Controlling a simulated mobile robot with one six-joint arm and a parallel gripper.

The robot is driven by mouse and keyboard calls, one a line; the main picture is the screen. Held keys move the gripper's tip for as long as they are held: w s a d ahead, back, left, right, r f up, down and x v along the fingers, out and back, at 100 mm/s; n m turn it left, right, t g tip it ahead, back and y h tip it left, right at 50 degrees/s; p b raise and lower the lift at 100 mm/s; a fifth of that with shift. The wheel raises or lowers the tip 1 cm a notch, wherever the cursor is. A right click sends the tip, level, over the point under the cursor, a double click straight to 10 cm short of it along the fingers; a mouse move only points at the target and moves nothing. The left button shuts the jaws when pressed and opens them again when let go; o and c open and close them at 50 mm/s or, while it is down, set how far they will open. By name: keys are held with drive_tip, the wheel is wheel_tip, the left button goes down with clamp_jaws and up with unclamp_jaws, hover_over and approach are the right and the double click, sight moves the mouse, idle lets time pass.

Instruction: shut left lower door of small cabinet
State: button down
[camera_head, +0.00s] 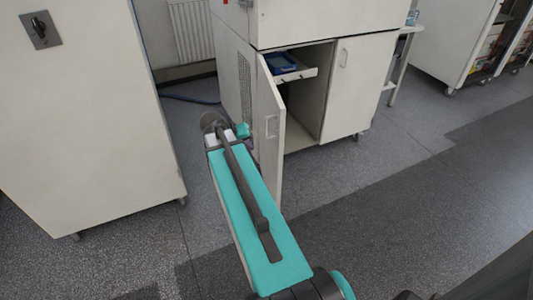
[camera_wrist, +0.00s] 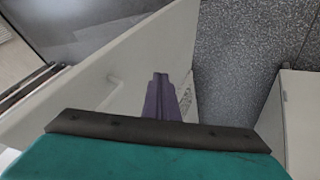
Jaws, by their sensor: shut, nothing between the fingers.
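The small cabinet (camera_head: 362,90) stands at the upper middle of the head view. Its left lower door (camera_head: 269,150) is swung wide open toward me, with a handle on its outer face. The right lower door is closed. My arm reaches to the left of the open door, on its outer side. The gripper fingers are not clear in the head view. In the wrist view my gripper (camera_wrist: 161,96) is shut and empty, in front of a pale panel that looks like the door (camera_wrist: 105,65). I cannot tell whether the fingers touch it.
Inside the open compartment, a pulled-out shelf (camera_head: 300,74) carries a blue tray (camera_head: 280,62). A large white cabinet (camera_head: 85,110) stands at the left. A blue hose lies on the floor by the radiator (camera_head: 192,30). The floor at right is free.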

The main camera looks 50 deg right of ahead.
drive_tip(key=s+d+f+p, duration=0.2)
drive_tip(key=d+f, duration=0.6)
drive_tip(key=d, duration=0.1)
idle(0.8)
drive_tip(key=shift+d, duration=0.1)
